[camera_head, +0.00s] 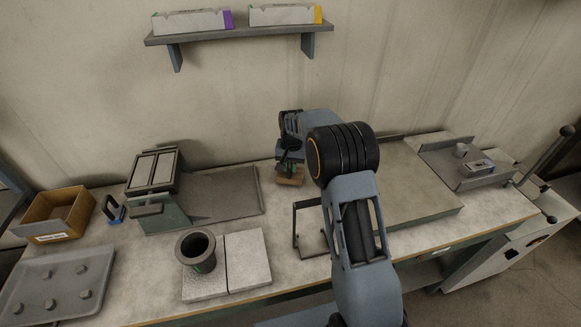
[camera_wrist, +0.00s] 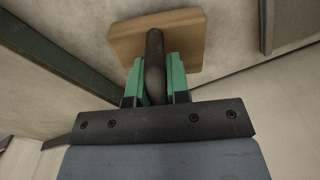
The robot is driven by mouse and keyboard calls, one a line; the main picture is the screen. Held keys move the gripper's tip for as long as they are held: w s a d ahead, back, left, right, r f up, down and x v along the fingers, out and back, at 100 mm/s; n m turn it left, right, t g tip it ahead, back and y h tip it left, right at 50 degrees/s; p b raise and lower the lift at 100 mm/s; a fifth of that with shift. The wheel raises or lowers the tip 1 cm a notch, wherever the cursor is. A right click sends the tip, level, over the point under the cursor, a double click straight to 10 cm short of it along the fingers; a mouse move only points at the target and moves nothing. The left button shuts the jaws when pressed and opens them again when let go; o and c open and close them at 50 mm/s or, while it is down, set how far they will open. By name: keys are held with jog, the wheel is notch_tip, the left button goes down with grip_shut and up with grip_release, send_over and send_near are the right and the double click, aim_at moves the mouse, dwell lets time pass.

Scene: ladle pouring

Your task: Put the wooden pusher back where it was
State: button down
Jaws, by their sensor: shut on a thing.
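The wooden pusher (camera_wrist: 187,30) has a flat tan wooden plate and a dark rounded handle (camera_wrist: 155,58). My gripper (camera_wrist: 154,85) has green fingers and is shut on the handle, with the plate beyond the fingertips. In the head view the pusher (camera_head: 289,181) shows as a small tan block below my gripper (camera_head: 290,168), at the back middle of the bench, right of the grey plate. I cannot tell whether the plate touches the bench. My arm hides part of the bench beside it.
A grey metal plate (camera_head: 222,195) lies left of the pusher, and a dark wire stand (camera_head: 309,240) is in front. A raised grey slab (camera_head: 420,190) lies right. A dark crucible (camera_head: 196,250) stands on pale blocks (camera_head: 247,260). A wall shelf (camera_head: 240,35) hangs above.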

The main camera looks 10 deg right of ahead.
jog(key=shift+f, duration=0.35)
jog(key=shift+f, duration=0.1)
jog(key=c, duration=1.1)
grip_release()
jog(key=r, duration=1.2)
jog(key=shift+s+d+r, duration=0.15)
jog(key=shift+s, duration=0.05)
jog(key=shift+s, duration=0.1)
